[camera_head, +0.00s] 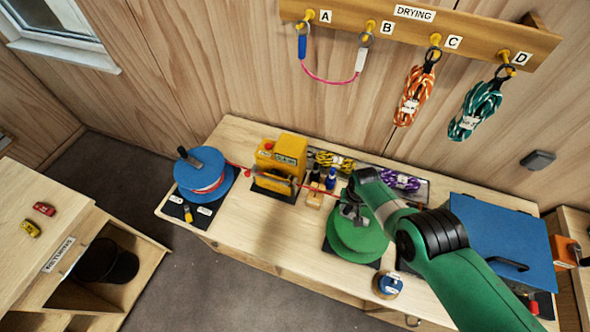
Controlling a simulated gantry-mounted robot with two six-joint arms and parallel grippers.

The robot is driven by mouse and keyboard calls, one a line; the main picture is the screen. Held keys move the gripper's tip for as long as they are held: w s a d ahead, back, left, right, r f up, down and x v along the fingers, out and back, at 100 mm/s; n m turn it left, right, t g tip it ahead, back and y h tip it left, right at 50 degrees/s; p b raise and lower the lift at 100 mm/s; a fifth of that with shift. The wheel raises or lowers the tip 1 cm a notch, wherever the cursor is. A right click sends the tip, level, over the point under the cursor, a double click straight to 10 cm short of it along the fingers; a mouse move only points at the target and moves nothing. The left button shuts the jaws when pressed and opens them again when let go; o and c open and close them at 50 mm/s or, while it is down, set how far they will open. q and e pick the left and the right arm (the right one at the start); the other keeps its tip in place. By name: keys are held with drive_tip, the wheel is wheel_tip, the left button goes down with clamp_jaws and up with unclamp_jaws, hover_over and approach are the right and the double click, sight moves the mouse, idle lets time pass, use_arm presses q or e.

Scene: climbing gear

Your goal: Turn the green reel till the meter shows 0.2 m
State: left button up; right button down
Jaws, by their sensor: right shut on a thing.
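The green reel (357,238) lies flat on the right half of the workbench. My right gripper (352,212) is over its upper side, shut on what seems to be the reel's handle, which the gripper mostly hides. The yellow meter (286,155) stands on the bench left of the green reel; its reading is too small to tell. The blue reel (206,170) with a dark knob stands at the bench's left end. A red rope (240,169) runs from the blue reel to the meter and on toward the green reel. My left gripper is not in view.
A tray of coiled ropes (401,181) and small bottles (330,180) stand behind the green reel. A blue-lidded box (500,240) is at right, a small round tin (389,284) in front. Ropes hang on the drying rack (480,38). Bare bench (265,235) lies before the meter.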

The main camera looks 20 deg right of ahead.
sight(348, 208)
idle(0.4)
drive_tip(key=c, duration=0.5)
unclamp_jaws()
drive_tip(key=r+p, duration=0.2)
drive_tip(key=p, duration=0.1)
drive_tip(key=r+p, duration=0.5)
drive_tip(key=p, duration=0.1)
drive_tip(key=shift+s+a+r, duration=0.25)
drive_tip(key=shift+s+r, duration=0.05)
drive_tip(key=shift+s, duration=0.1)
drive_tip(key=shift+a+f, duration=0.1)
